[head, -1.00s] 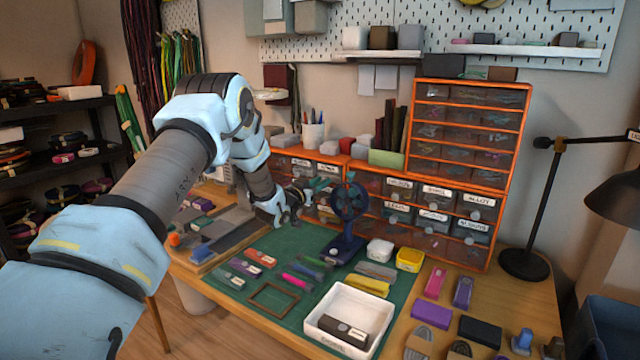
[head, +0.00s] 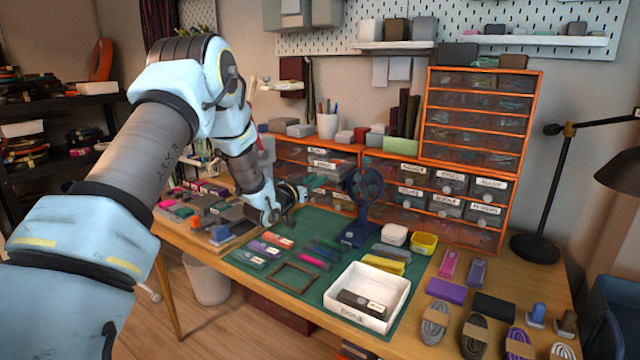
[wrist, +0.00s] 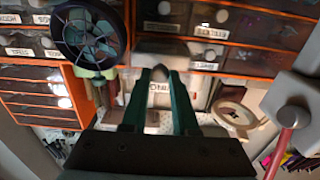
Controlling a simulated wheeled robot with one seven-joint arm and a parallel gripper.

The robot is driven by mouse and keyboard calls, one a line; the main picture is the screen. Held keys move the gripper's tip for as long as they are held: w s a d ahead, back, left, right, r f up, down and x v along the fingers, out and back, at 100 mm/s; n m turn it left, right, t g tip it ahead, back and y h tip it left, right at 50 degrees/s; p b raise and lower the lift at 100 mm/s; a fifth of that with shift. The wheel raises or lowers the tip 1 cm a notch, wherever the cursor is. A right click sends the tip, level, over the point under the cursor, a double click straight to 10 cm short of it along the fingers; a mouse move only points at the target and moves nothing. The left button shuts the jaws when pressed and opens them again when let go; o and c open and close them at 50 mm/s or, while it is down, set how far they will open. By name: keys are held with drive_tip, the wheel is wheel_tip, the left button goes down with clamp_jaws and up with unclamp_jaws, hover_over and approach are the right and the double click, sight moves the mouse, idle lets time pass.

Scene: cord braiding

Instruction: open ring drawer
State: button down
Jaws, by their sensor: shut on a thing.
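The ring drawer (wrist: 163,92) is a small clear-fronted drawer with a white label, seen upside down in the wrist view. My gripper (wrist: 160,74) has its two dark green fingers closed around the drawer's small grey knob (wrist: 160,73). In the head view my gripper (head: 311,185) is at the lower orange cabinet (head: 365,150), left of the small blue desk fan (head: 365,190). My wrist and the fan hide part of the drawer fronts there, so I cannot tell how far this drawer stands out.
The fan also shows close to my fingers in the wrist view (wrist: 90,35). A green mat (head: 325,228) holds a white tray (head: 368,292), a wooden frame and several coloured pieces. A black lamp (head: 545,240) stands at the right.

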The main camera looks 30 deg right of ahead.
drive_tip(key=c, duration=0.7)
unclamp_jaws()
drive_tip(key=b+v, duration=0.2)
drive_tip(key=v, duration=0.9)
drive_tip(key=shift+b, duration=0.3)
drive_tip(key=shift+w, duration=0.1)
